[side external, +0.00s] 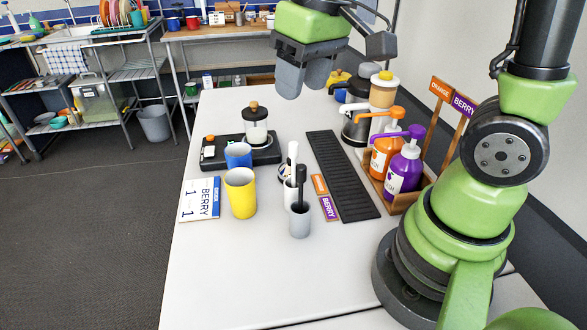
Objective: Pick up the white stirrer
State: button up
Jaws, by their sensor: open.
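The white stirrer (293,158) stands upright among the small holders near the middle of the table. A dark stirrer (301,188) stands in a grey cup (299,221) just in front of it and hides part of the white stirrer's lower end. A pale cup (289,194) shows around the white stirrer's base, partly hidden. My gripper (303,88) hangs high above the back part of the table, open and empty, its grey fingers pointing down. It is well above and behind the white stirrer and apart from everything.
A yellow cup (240,194) and a blue cup (238,155) stand left of the stirrers. A black scale (222,152) bears a lidded jar (255,125). A black mat (342,172) lies right, beside orange (387,150) and purple (404,170) pump bottles. The front left table is clear.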

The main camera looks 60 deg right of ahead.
jog(key=n+g, duration=0.1)
jog(key=g, duration=0.1)
send_over(293, 159)
jog(key=w, duration=0.1)
notch_tip(293, 159, down, 6)
jog(key=shift+d, duration=0.15)
jog(key=shift+h, duration=0.3)
notch_tip(293, 159, down, 5)
jog(key=shift+r, duration=0.1)
jog(key=f, duration=0.5)
jog(key=shift+s+d+f, duration=0.1)
jog(key=shift+s+d, duration=0.15)
grip_shut()
